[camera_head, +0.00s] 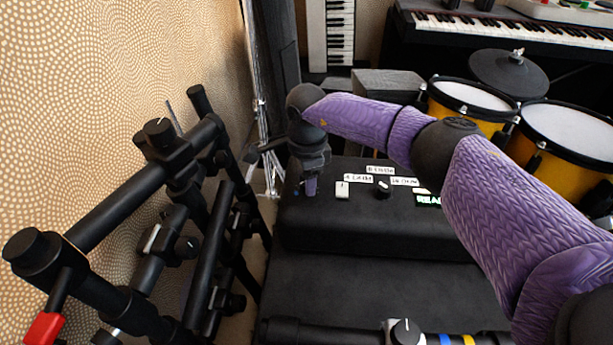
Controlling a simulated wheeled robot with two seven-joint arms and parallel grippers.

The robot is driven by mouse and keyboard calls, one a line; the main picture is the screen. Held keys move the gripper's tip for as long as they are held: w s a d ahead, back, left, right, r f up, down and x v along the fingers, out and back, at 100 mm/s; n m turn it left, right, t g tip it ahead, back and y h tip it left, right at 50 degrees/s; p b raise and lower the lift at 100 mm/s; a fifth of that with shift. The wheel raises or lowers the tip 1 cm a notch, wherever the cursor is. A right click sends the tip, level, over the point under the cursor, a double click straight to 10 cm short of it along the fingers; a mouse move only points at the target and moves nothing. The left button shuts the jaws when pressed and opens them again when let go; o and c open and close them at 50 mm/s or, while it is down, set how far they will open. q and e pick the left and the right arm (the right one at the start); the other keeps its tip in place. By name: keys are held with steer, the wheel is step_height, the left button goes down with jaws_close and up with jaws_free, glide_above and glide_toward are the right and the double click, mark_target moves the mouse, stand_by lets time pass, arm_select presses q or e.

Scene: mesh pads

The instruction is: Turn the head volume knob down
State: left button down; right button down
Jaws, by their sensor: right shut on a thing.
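A black box (400,232) stands in the middle, with controls and small white labels on its top. My right gripper (310,188) points down at the left end of this top. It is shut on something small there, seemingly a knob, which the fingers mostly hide. A white control (342,190) stands just right of the fingers, apart from them. A black knob (383,188) with a pale mark sits further right. The label print is too small to tell which one is the head volume. My left gripper is out of view.
A black tube rack (130,190) with clamps fills the left side. Yellow drums (565,135) and a dark pad (508,72) stand at the right, with a keyboard (520,28) behind. Another knob (405,332) sits on a tube at the bottom.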

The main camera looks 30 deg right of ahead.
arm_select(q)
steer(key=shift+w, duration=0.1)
arm_select(e)
steer(key=shift+c, duration=1.3)
jaws_free()
arm_select(q)
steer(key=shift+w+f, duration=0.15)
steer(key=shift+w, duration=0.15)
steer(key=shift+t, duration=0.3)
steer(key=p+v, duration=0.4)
steer(key=p, duration=0.1)
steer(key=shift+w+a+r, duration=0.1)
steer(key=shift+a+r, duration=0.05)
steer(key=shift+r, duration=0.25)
arm_select(e)
step_height(320, 180, up, 10)
